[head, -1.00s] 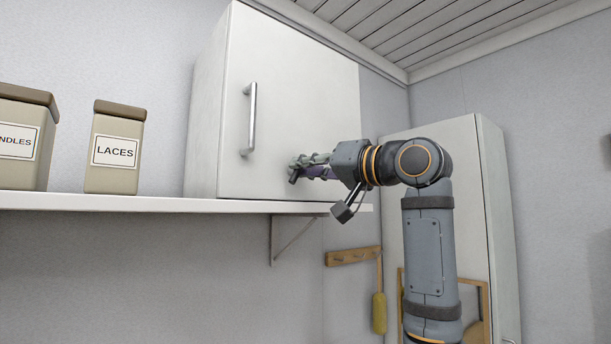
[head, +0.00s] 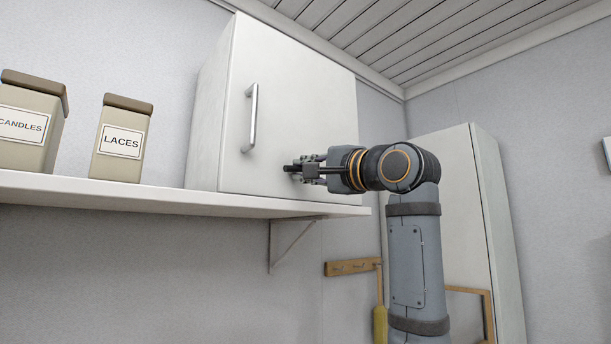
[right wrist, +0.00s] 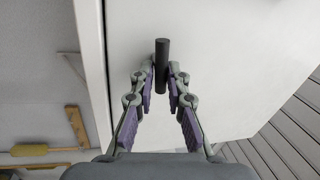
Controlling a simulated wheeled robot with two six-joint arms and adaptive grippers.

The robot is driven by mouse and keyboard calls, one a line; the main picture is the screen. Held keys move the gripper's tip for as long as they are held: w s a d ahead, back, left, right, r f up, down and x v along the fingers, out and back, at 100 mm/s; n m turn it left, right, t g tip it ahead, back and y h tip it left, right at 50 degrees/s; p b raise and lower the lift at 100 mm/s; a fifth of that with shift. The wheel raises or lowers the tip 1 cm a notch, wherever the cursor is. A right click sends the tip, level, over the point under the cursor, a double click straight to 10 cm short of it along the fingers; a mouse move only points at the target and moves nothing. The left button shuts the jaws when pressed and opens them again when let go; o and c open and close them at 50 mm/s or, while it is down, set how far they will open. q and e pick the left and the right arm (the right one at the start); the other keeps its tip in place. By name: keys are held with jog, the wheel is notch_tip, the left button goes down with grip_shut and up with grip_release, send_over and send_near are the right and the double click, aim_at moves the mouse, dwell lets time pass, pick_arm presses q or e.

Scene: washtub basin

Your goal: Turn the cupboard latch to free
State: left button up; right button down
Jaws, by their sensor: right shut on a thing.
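The white cupboard (head: 300,110) stands on a wall shelf, its door closed, with a vertical metal handle (head: 253,118) near the door's left side. The latch (right wrist: 161,62) is a dark bar on the lower part of the door. It also shows in the head view as a small dark tip (head: 289,168). My right gripper (right wrist: 162,78) is at the door with its purple-padded fingers shut on the latch, one on each side. The bar sticks out past the fingertips in the wrist view. The latch's mount is mostly hidden by the fingers. My left gripper is not in view.
The white shelf (head: 120,191) runs under the cupboard, held by a bracket (head: 290,242). Two labelled canisters, CANDLES (head: 28,125) and LACES (head: 121,140), stand on it at left. A tall cabinet (head: 462,170) and a wooden hook rail (head: 352,267) are at right.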

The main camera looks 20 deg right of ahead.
jog(key=shift+f+m+h, duration=0.1)
jog(key=shift+m+h, duration=0.2)
jog(key=shift+m, duration=0.8)
jog(key=c, duration=1.3)
grip_release()
jog(key=v, duration=1.2)
jog(key=shift+a+f, duration=0.1)
